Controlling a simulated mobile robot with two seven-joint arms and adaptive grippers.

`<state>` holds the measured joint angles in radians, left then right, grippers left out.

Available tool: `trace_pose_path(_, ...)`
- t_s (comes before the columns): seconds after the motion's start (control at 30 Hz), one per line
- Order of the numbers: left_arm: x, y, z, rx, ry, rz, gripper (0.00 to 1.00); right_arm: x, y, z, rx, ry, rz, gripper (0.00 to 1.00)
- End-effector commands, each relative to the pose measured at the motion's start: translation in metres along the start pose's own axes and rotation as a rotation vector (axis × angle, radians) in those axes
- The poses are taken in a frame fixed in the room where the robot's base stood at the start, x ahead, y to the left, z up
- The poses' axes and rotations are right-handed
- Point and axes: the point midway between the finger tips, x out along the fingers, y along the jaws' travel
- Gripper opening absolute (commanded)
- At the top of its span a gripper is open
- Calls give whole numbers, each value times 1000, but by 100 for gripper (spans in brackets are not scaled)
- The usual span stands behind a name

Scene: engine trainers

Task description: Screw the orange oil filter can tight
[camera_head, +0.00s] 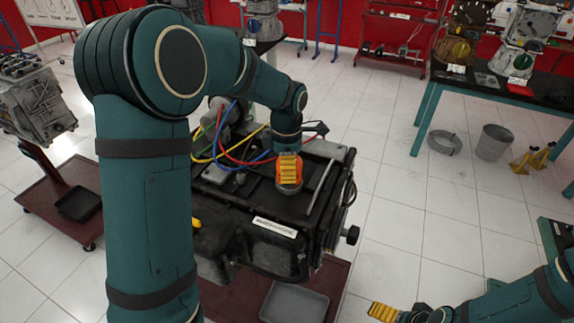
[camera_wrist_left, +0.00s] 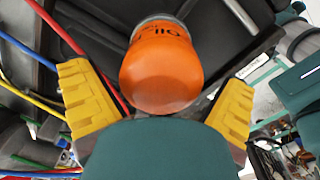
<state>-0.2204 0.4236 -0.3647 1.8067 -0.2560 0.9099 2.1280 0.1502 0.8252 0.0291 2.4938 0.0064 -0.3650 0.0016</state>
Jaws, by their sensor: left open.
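The orange oil filter can (camera_wrist_left: 160,68) stands on the dark engine trainer (camera_head: 225,205), its neck end towards the trainer. In the head view the can (camera_head: 290,185) is mostly covered by my left gripper (camera_head: 288,166), which has come down over it. In the left wrist view the yellow fingers of the left gripper (camera_wrist_left: 160,98) are spread on either side of the can, with gaps showing, so it is open around the can. My right gripper (camera_head: 384,312) is low at the bottom edge, away from the trainer; its finger gap is unclear.
Red, blue and yellow cables (camera_head: 238,150) run over the trainer left of the can. A metal bar (camera_head: 321,187) lies just right of it. A grey tray (camera_head: 294,303) sits on the trainer's base.

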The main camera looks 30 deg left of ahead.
Motion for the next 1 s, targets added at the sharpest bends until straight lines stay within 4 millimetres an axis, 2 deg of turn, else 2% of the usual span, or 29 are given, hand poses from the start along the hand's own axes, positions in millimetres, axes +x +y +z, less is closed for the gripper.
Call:
trace_pose_path(0.07, 0, 0, 0, 0, 0, 0, 100, 0, 0, 0, 0, 0, 0, 100)
trace_pose_path(0.1, 0, 0, 0, 0, 0, 0, 93, 0, 0, 0, 0, 0, 0, 100)
trace_pose_path(0.27, 0, 0, 0, 0, 0, 0, 37, 0, 0, 0, 0, 0, 0, 100)
trace_pose_path(0.3, 0, 0, 0, 0, 0, 0, 33, 0, 0, 0, 0, 0, 0, 100)
trace_pose_path(0.57, -1, 0, 0, 28, 0, 0, 32, -1, 0, 0, 0, 0, 0, 100)
trace_pose_path(0.8, -1, 1, 0, 211, 0, 0, 32, -5, -2, 0, 0, 0, -1, 100)
trace_pose_path(1.0, -1, 2, 1, 278, 0, 0, 32, -6, -2, 0, 0, -1, -1, 100)
